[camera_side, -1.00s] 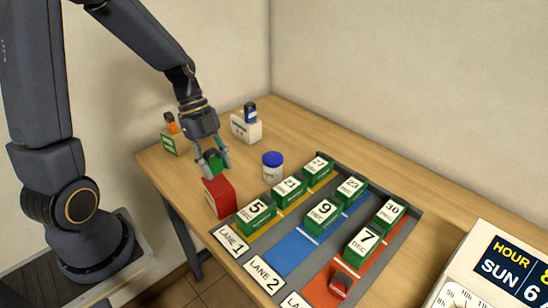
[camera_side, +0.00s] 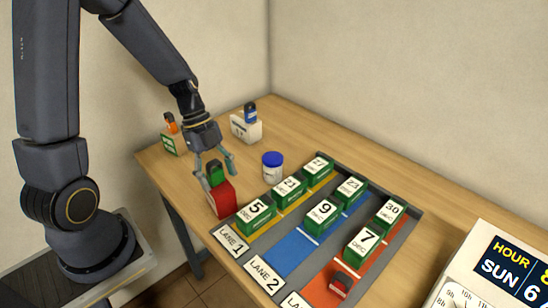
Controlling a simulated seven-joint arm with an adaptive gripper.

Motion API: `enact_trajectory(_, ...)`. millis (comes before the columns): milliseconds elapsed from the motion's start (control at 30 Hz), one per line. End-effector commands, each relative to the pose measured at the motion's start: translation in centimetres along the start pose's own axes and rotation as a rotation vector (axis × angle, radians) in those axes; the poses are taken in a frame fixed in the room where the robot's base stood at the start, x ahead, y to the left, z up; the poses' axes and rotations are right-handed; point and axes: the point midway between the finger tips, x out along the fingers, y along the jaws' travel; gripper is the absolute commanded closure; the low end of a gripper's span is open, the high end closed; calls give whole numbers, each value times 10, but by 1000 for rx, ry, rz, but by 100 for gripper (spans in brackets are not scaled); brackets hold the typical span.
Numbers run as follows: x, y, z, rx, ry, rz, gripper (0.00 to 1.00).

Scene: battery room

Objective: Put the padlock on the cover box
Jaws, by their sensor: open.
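A small green thing, which looks like the padlock (camera_side: 216,174), stands at the top of a red box (camera_side: 222,200), which looks like the cover box, near the table's left edge. It appears to rest on the box's top; the contact is too small to see clearly. My gripper (camera_side: 216,176) is open, pointing down, with its fingers on either side of the green thing. The fingers look apart from it.
A blue-lidded jar (camera_side: 272,167) stands right of the red box. Behind are a green-and-white box (camera_side: 173,144) with an orange-topped item and a white box (camera_side: 246,129) with a blue item. Several numbered green blocks (camera_side: 256,213) fill coloured lanes at right. A dark-and-red item (camera_side: 341,284) lies in the orange lane.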

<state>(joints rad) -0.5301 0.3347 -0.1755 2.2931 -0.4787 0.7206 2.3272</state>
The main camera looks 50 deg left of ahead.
Motion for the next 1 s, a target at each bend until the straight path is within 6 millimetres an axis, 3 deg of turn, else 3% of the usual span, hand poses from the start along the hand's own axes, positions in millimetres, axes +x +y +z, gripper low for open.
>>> enact_trajectory(267, -9, -1, -1, -1, -1, -3, 34)
enact_trajectory(700, -100, -1, -1, 0, -3, -5, 34)
enact_trajectory(1000, -127, 4, -9, -67, -36, -10, 34)
